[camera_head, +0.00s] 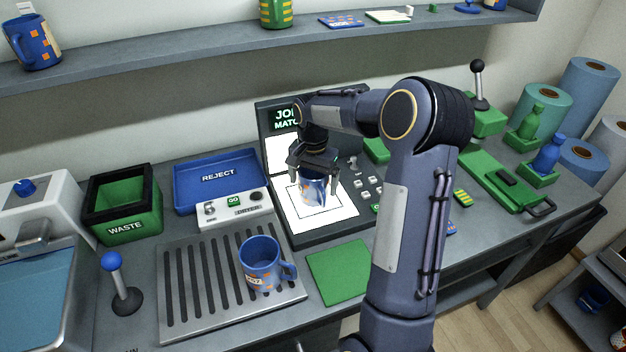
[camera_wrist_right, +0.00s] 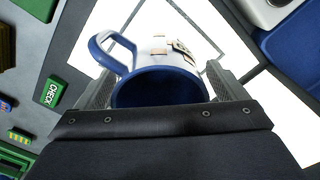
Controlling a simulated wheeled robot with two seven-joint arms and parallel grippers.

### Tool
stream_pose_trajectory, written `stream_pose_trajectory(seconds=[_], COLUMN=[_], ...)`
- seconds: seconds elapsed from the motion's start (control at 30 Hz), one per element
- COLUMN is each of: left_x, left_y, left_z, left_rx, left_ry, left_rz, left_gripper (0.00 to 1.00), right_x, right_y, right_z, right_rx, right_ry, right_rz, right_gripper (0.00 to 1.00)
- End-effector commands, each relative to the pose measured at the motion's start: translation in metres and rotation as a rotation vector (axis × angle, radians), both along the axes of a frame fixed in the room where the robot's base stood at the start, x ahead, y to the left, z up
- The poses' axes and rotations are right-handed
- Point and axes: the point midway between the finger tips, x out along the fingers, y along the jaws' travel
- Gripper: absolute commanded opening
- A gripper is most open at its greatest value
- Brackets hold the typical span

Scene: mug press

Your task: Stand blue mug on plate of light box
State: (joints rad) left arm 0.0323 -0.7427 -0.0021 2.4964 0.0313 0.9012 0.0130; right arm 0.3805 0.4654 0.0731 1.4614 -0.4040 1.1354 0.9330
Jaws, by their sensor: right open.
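A blue mug (camera_head: 312,190) with white and orange patches is on the lit white plate (camera_head: 333,219) of the light box (camera_head: 276,175). It looks upright, though its base is partly hard to make out. My right gripper (camera_head: 314,178) is above and around it, jaws open, one finger on each side. In the right wrist view the mug (camera_wrist_right: 158,88) shows its dark blue opening, with its blue handle to the upper left, between the fingers of the gripper (camera_wrist_right: 162,82). Contact with the fingers cannot be told. My left gripper is out of view.
Another blue mug (camera_head: 260,264) stands on the slatted rack (camera_head: 181,290) at front. A green mat (camera_head: 338,271) lies beside it. The blue REJECT tray (camera_head: 218,190) and green WASTE bin (camera_head: 124,212) are left. Small knobs and buttons (camera_head: 362,184) sit right of the plate.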

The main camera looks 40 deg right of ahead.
Motion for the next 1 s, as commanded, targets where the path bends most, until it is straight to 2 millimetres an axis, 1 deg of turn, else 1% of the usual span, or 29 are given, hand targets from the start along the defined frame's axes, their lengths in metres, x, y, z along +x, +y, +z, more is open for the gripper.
stream_pose_trajectory(seconds=[0.07, 0.17, 0.27, 0.5, 0.6, 0.73, 0.93, 1.0], left_x=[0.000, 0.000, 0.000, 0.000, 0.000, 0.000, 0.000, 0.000], left_y=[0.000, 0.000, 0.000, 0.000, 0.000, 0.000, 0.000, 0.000], left_z=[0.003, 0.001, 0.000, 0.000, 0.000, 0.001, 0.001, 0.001], left_rx=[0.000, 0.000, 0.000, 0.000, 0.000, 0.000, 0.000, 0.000], left_ry=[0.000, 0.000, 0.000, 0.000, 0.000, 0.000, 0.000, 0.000], left_rz=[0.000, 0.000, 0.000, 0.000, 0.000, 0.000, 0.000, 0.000], left_gripper=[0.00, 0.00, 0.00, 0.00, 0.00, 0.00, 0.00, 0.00], right_x=[0.000, 0.001, 0.001, 0.002, 0.001, 0.001, -0.001, -0.007], right_y=[0.000, 0.000, 0.000, 0.000, 0.000, 0.000, 0.001, 0.005], right_z=[0.004, 0.014, 0.032, 0.085, 0.102, 0.117, 0.125, 0.128], right_rx=[0.000, -0.002, -0.002, -0.001, 0.000, -0.001, 0.000, 0.006], right_ry=[-0.001, -0.005, -0.005, -0.006, -0.004, -0.003, -0.003, -0.015], right_rz=[0.000, -0.001, -0.001, 0.001, 0.000, 0.000, 0.003, 0.029], right_gripper=[0.92, 0.92, 0.92, 0.92, 0.92, 0.92, 0.92, 0.92])
